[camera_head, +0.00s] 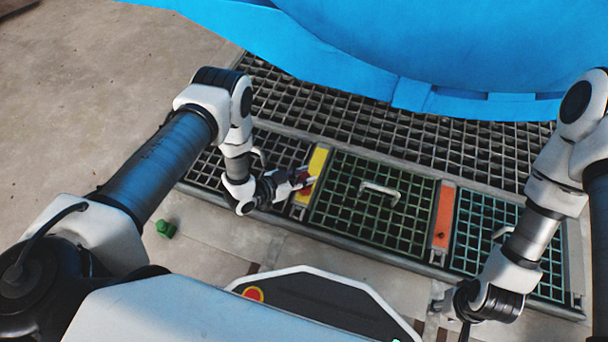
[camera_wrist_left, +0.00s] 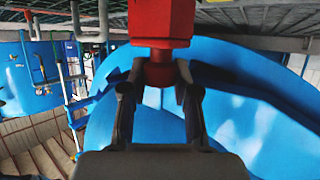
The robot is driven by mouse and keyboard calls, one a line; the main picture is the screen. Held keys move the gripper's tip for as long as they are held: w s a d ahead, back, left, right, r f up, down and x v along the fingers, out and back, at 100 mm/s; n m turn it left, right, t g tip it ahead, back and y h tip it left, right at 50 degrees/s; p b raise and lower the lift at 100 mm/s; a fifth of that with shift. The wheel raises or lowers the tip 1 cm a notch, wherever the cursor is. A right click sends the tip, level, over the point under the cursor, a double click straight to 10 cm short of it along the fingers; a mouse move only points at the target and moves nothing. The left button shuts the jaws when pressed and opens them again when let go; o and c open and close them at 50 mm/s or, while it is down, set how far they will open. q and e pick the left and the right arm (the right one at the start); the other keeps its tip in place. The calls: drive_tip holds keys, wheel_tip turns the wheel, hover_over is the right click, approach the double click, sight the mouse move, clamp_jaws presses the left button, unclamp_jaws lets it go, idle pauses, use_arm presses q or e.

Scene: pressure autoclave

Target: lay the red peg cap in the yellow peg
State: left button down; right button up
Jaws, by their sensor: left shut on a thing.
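My left gripper (camera_head: 303,184) is shut on the red peg cap, which shows in the left wrist view (camera_wrist_left: 162,30) as a red block with a narrower neck between the two fingertips. In the head view the fingers and the cap are over the yellow strip (camera_head: 318,160), the only yellow piece in the grating and probably the yellow peg. I cannot tell whether the cap touches it. The cap is mostly hidden there by my gripper. My right gripper (camera_head: 447,304) is low at the right, apart from these things; its fingers are too unclear to read.
A green grate with a handle (camera_head: 380,192) lies right of the yellow strip, then an orange strip (camera_head: 444,215) and a teal grate (camera_head: 478,233). A large blue vessel (camera_head: 450,45) overhangs the back. A small green piece (camera_head: 166,229) lies on the floor at left.

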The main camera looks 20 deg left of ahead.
use_arm(q)
drive_tip(key=shift+f+b, duration=1.45)
drive_tip(key=shift+f, duration=0.5)
drive_tip(key=c, duration=0.8)
unclamp_jaws()
drive_tip(key=v, duration=1.2)
drive_tip(key=shift+r, duration=0.1)
drive_tip(key=shift+w+r, duration=0.1)
